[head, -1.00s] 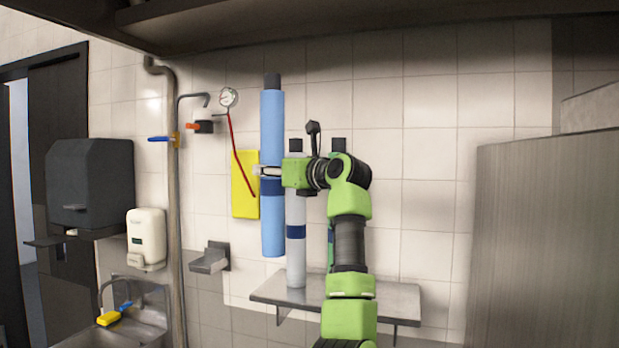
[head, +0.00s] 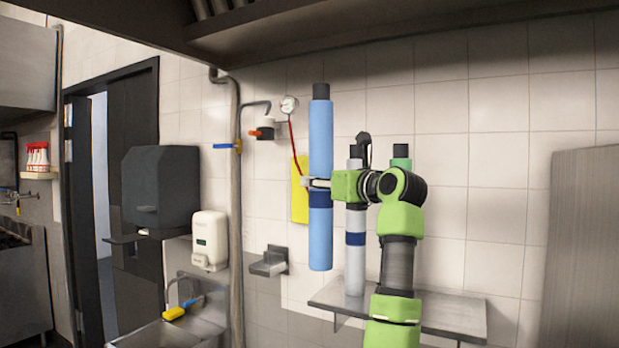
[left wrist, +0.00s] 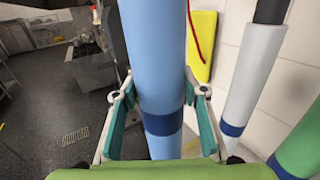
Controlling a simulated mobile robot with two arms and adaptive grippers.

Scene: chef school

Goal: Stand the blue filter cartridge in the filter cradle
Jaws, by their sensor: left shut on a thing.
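The blue filter cartridge (head: 320,235) is a long light-blue cylinder with a dark band and a dark top. My left gripper (head: 317,184) is shut around its middle and holds it upright in the air, left of the steel shelf. In the left wrist view the cartridge (left wrist: 152,60) stands between the teal finger pads. A small steel bracket (head: 270,262) on the wall, lower left of the cartridge, looks like the filter cradle. It appears empty, and the cartridge's lower end is apart from it. My right gripper is not in view.
A white cartridge (head: 355,265) stands on the steel shelf (head: 450,316); a green one (head: 402,152) is mostly behind my arm. A yellow panel (head: 299,205), gauge (head: 289,104), pipe (head: 236,200), soap dispenser (head: 209,240) and sink (head: 160,338) are nearby.

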